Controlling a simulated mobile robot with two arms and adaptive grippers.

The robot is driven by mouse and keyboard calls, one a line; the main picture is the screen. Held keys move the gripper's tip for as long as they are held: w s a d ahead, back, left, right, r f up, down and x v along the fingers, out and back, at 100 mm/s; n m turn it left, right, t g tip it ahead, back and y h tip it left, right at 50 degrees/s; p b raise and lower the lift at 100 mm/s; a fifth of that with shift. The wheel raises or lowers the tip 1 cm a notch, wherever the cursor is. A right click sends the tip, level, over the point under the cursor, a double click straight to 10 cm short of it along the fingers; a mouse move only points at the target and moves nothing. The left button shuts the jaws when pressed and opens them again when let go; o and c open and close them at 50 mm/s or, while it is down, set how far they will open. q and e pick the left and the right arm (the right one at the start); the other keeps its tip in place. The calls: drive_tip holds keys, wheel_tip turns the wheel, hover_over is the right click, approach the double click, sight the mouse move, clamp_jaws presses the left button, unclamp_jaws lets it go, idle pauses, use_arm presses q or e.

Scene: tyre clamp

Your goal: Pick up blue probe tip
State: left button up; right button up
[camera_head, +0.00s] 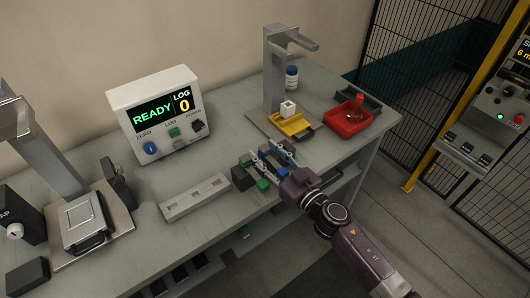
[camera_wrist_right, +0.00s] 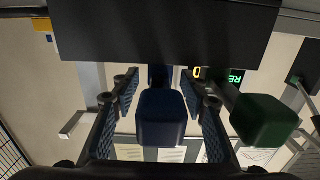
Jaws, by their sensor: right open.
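The blue probe tip (camera_wrist_right: 160,118) is a dark blue block with rounded edges in the middle of the right wrist view. In the head view it shows as a small blue patch (camera_head: 282,171) close to my right gripper (camera_head: 272,158). In the right wrist view, my right gripper (camera_wrist_right: 160,125) is open, with one finger on each side of the blue tip. A gap shows between the tip and each finger. A green tip (camera_wrist_right: 263,122) is to the right, outside the fingers; it also shows in the head view (camera_head: 263,184). My left gripper is not in view.
A dark block (camera_wrist_right: 160,35) crosses the top of the wrist view. On the bench, a grey slotted bar (camera_head: 195,198) lies left of my gripper. The READY display box (camera_head: 152,112), a stand with a yellow tray (camera_head: 294,126) and a red bin (camera_head: 348,122) stand farther back.

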drive_tip(key=shift+w+a+f, duration=0.1)
drive_tip(key=shift+w+a, duration=0.15)
drive_tip(key=shift+w, duration=0.05)
drive_tip(key=shift+c, duration=0.5)
clamp_jaws()
